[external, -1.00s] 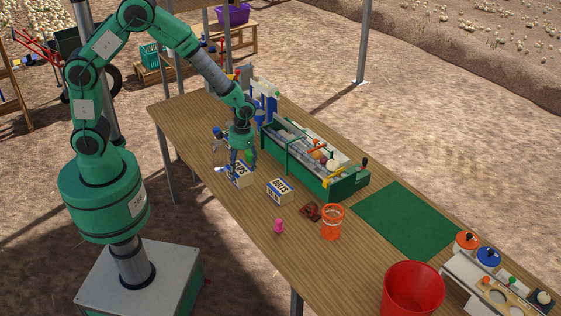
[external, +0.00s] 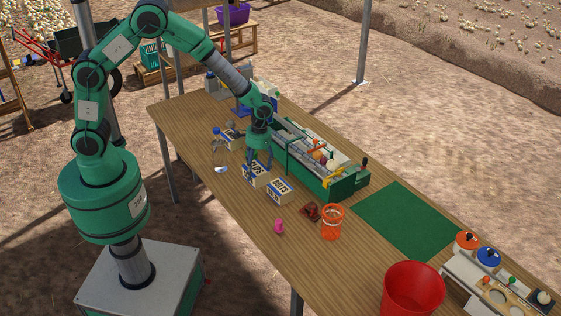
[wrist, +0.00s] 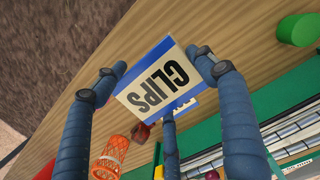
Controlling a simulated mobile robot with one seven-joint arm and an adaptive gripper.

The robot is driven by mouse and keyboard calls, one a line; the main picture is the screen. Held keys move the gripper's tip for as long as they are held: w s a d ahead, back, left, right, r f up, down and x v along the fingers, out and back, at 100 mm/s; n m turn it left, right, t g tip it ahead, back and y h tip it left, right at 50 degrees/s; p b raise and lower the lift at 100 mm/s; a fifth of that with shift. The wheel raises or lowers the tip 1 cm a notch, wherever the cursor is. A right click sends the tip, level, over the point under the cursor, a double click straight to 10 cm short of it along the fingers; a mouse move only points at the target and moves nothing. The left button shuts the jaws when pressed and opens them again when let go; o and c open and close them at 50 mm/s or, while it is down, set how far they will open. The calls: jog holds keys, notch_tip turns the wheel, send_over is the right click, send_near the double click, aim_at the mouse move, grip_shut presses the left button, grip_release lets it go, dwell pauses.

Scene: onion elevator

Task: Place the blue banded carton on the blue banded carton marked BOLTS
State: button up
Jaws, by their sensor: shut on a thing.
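The blue banded carton marked CLIPS (external: 256,175) is between the fingers of my gripper (external: 259,163). In the wrist view, the CLIPS carton (wrist: 155,76) fills the space between the fingers of my gripper (wrist: 155,73), which are shut on it. The blue banded carton marked BOLTS (external: 279,190) stands on the table just right of and nearer the camera than the held carton. I cannot tell clearly how high the held carton is above the table. In the wrist view, the held carton and a finger hide most of what lies behind them.
A pink figure (external: 279,226), a dark red item (external: 310,211) and an orange basket (external: 332,223) are to the front right. A green mat (external: 408,220) and red bucket (external: 412,290) lie further right.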

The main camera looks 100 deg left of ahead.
jog(key=w+a, duration=0.1)
jog(key=w, duration=0.2)
jog(key=w+a, duration=0.1)
jog(key=w, duration=0.2)
jog(key=w+a+f, duration=0.1)
jog(key=w, duration=0.2)
jog(key=shift+w+b, duration=0.3)
jog(key=shift+w, duration=0.1)
jog(key=shift+f, duration=1.75)
jog(key=shift+f+b, duration=0.1)
jog(key=shift+b, duration=0.2)
jog(key=o, duration=1.4)
notch_tip(320, 180, up, 12)
jog(key=w+a+p, duration=0.1)
